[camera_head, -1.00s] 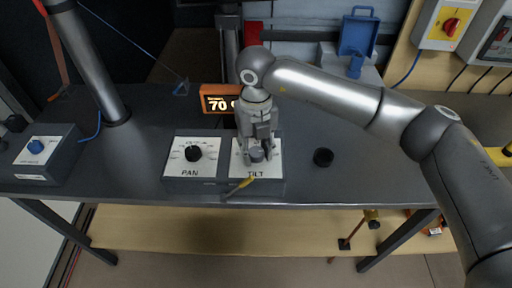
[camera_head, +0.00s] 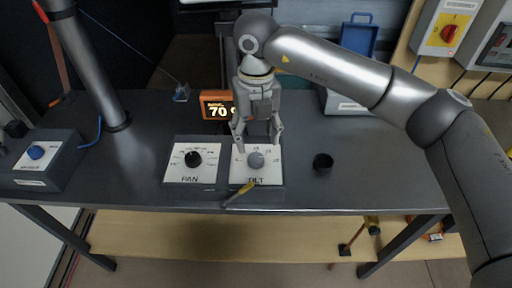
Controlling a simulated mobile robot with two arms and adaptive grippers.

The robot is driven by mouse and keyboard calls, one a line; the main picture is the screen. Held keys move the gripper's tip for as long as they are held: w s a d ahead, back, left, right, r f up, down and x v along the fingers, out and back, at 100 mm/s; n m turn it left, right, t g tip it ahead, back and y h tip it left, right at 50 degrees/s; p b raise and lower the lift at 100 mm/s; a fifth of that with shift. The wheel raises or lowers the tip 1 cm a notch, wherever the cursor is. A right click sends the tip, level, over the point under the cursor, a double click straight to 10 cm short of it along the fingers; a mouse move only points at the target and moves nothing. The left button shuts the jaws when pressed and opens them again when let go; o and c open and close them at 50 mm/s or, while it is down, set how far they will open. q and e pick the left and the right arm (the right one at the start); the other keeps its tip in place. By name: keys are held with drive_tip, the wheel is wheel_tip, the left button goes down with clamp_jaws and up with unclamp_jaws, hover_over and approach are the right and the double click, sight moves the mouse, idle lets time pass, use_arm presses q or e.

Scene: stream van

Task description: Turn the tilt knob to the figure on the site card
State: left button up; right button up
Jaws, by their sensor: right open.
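The tilt knob (camera_head: 256,160) is a grey round knob on the white face of the box marked TILT (camera_head: 240,180). My right gripper (camera_head: 258,146) is open above and behind the knob, with its fingers spread to either side and apart from it. The knob's pointer and the scale figures are too small to read. An orange-framed display (camera_head: 216,106) behind the boxes shows 70 and is partly hidden by my gripper. I cannot make out a site card for certain. My left gripper is not in view.
The PAN box (camera_head: 178,178) with its black knob (camera_head: 193,159) stands directly left. A black round cup (camera_head: 323,162) stands to the right. A blue-knobbed box (camera_head: 45,157) is far left.

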wheel_tip(320, 180, up, 5)
drive_tip(key=shift+r, duration=0.1)
idle(0.6)
